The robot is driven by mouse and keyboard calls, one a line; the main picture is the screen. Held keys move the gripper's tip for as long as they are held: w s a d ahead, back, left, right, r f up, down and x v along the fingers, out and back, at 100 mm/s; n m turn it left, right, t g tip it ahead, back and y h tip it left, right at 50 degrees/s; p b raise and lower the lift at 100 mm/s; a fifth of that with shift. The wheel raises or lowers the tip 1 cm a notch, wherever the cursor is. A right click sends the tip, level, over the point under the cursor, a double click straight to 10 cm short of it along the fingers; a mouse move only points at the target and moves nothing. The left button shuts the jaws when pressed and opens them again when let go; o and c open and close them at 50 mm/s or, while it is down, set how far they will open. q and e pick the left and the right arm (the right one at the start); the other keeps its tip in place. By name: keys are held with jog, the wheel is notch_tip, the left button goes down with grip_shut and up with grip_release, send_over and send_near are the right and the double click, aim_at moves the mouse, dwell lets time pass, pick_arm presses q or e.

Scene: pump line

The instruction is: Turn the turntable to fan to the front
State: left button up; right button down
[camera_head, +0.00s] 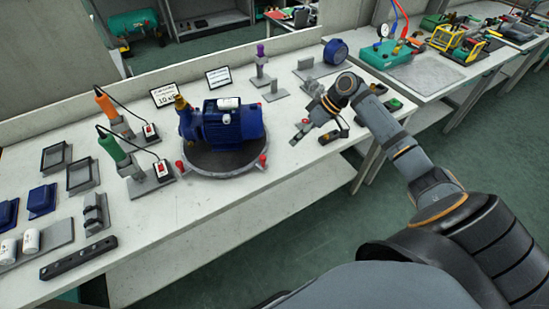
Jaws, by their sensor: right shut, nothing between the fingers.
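A blue pump (222,126) stands upright on a round dark grey turntable (215,173) on the white bench. The brass fitting (181,103) is at the pump's left end, and the rounded motor body points right, with a white part on top. I cannot make out the fan clearly. Red knobs (263,160) show on the turntable's rim at the right and left front. My right gripper (303,130) is shut and empty, to the right of the turntable and apart from it. My left gripper is not in view.
Orange (104,103) and green (111,147) hand tools stand left of the turntable, with red switches close by. Signs (218,77) stand behind the pump. Small grey fixtures and a blue round part (335,51) are behind my right gripper.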

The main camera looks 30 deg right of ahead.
aim_at(275, 166)
jog(key=x, duration=0.6)
jog(key=shift+a+r, duration=0.15)
jog(key=shift+a, duration=0.2)
jog(key=a, duration=0.1)
jog(key=s+a+p, duration=0.1)
jog(key=a, duration=0.1)
jog(key=shift+f, duration=0.25)
jog(key=shift+s+a+p, duration=0.15)
jog(key=shift+a+p, duration=0.2)
jog(key=shift+a, duration=0.05)
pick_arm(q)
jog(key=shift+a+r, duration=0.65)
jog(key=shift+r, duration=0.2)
pick_arm(e)
jog(key=shift+f, duration=0.1)
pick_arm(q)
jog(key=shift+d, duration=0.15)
